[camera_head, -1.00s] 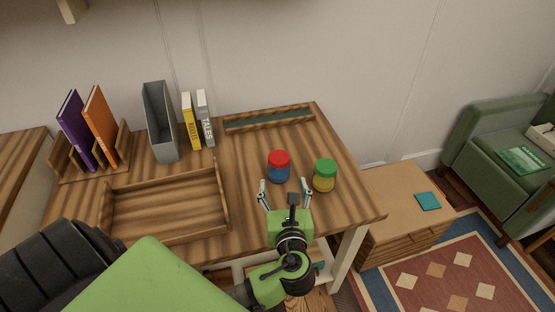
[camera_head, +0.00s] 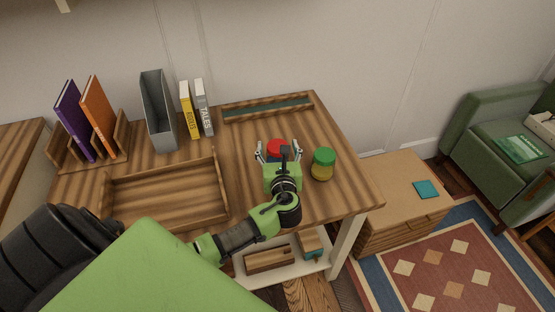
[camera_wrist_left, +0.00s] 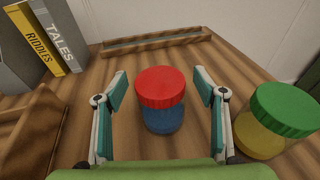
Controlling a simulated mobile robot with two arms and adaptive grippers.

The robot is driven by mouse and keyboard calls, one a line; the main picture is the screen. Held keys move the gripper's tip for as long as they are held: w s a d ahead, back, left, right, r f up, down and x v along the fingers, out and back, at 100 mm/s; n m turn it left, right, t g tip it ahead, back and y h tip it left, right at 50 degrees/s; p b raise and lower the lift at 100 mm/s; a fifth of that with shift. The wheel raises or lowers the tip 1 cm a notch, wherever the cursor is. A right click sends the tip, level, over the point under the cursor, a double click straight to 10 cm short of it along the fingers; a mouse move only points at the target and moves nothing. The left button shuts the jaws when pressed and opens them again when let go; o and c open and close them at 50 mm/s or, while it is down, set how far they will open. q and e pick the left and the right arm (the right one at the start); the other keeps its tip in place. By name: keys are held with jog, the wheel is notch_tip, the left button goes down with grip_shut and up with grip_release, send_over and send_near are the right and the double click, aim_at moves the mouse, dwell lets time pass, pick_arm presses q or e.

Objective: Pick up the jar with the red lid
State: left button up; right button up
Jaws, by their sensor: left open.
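The jar with the red lid (camera_head: 277,147) stands upright on the wooden desk, its lower part mostly hidden by my left gripper in the head view. In the left wrist view the jar (camera_wrist_left: 161,98) shows a ribbed red lid and a blue body. My left gripper (camera_head: 279,152) is open, with one finger on each side of the jar. In the left wrist view the fingers of the gripper (camera_wrist_left: 160,85) stand apart from the jar with gaps on both sides. A jar with a green lid (camera_head: 323,164) and yellow contents stands just right of the gripper. My right gripper is not in view.
An open wooden tray (camera_head: 166,200) lies left on the desk (camera_head: 240,150). A grey file holder (camera_head: 158,112), two upright books (camera_head: 196,108) and a book rack (camera_head: 121,142) stand behind it. A shallow long tray (camera_head: 268,108) lies at the back. The desk's right edge is near the green-lidded jar.

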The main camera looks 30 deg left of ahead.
pick_arm(q)
jog(key=shift+w+a+f, duration=0.15)
jog(key=shift+w+a, duration=0.1)
jog(key=shift+w, duration=0.1)
jog(key=c, duration=1.7)
jog(key=shift+o, duration=0.2)
